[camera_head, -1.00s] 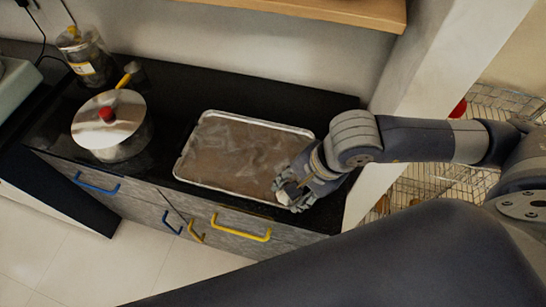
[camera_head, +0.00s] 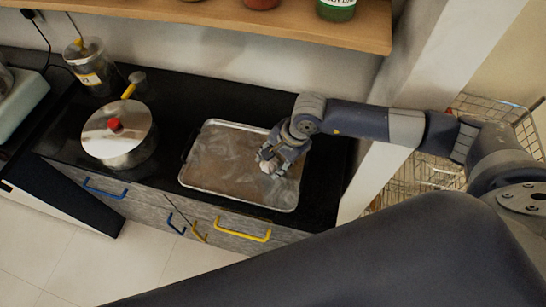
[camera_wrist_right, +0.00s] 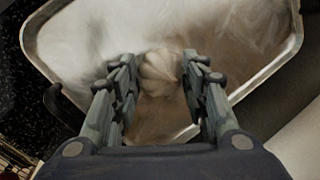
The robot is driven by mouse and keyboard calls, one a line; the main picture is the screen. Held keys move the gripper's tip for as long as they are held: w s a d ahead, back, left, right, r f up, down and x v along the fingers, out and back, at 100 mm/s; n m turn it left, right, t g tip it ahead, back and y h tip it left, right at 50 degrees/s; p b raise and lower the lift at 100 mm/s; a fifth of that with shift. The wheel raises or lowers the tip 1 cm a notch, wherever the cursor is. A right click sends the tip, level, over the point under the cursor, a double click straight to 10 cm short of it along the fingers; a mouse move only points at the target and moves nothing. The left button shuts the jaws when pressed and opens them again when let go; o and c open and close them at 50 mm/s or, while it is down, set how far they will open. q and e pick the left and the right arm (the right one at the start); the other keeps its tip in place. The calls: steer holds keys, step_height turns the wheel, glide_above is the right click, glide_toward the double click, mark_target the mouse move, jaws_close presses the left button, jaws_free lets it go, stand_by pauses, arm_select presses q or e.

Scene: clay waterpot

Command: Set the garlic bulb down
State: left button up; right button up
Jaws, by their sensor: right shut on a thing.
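A whitish garlic bulb (camera_wrist_right: 158,72) sits between the fingers of my right gripper (camera_wrist_right: 156,82) in the right wrist view, with its sides partly covered by the fingers. In the head view the right gripper (camera_head: 271,163) is shut on the bulb (camera_head: 267,167), over the right part of a metal tray (camera_head: 197,186). The tray also shows below the bulb in the right wrist view (camera_wrist_right: 90,40). I cannot tell whether the bulb touches the tray. My left gripper does not show.
The tray lies on a black countertop (camera_head: 190,95). A lidded pot (camera_head: 118,143) stands to its left, and a glass jar (camera_head: 90,70) stands farther back. A wooden shelf (camera_head: 220,22) with bottles overhangs the back. The tray's left part is bare.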

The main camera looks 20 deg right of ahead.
steer(key=shift+f, duration=0.25)
steer(key=o, duration=1)
steer(key=shift+r, duration=0.2)
steer(key=p+v, duration=0.5)
steer(key=v, duration=0.6)
steer(key=shift+s+d+r, duration=0.1)
steer(key=shift+d+r, duration=0.05)
steer(key=shift+r, duration=0.15)
